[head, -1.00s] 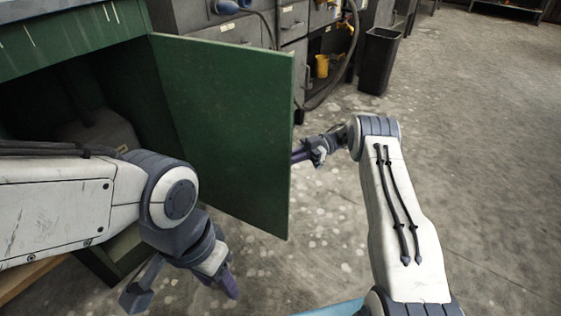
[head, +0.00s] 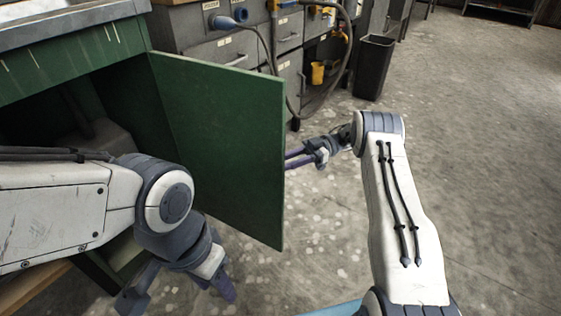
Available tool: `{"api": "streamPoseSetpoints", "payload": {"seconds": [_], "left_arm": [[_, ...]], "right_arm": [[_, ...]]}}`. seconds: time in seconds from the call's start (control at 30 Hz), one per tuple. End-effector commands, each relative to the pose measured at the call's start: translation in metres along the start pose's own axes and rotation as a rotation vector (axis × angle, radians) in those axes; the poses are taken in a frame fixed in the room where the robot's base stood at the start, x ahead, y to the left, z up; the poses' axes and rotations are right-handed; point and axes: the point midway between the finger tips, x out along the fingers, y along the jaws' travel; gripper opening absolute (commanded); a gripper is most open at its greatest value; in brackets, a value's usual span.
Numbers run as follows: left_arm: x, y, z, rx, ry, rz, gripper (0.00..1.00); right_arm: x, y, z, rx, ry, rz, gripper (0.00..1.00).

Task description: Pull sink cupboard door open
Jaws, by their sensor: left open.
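The green sink cupboard door (head: 222,140) stands wide open, hinged at its left edge on the green sink cupboard (head: 75,62). The dark inside of the cupboard shows at left, with a grey shape in it. My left gripper (head: 222,287) is open and empty, low in front of the door's lower part and apart from the cupboard. My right gripper (head: 293,159) is just past the door's free edge. Its two purple fingers show apart, with their tips near the edge; I cannot tell whether they touch it.
Grey drawer cabinets (head: 225,55) with a hose and a yellow item (head: 318,72) stand behind the door. A black bin (head: 373,68) stands on the floor behind my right arm. The concrete floor at right is clear.

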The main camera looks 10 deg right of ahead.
Motion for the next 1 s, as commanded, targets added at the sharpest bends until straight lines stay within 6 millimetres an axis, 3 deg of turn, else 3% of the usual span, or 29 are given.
{"api": "streamPoseSetpoints", "payload": {"seconds": [0.03, 0.4, 0.63, 1.0], "left_arm": [[-0.015, 0.001, -0.001, 0.000, 0.000, 0.000, 0.50], [-0.064, 0.005, -0.003, 0.000, 0.000, 0.000, 0.50], [-0.081, 0.006, -0.004, 0.000, 0.000, 0.000, 0.50], [-0.083, 0.006, -0.004, 0.000, -0.001, 0.000, 0.50]], "right_arm": [[-0.011, -0.011, -0.023, -0.007, 0.013, 0.003, 0.45], [-0.047, -0.068, -0.061, -0.007, 0.013, 0.001, 0.45], [-0.056, -0.083, -0.066, -0.007, 0.011, -0.001, 0.45], [-0.058, -0.087, -0.065, -0.008, 0.010, 0.000, 0.45]]}}
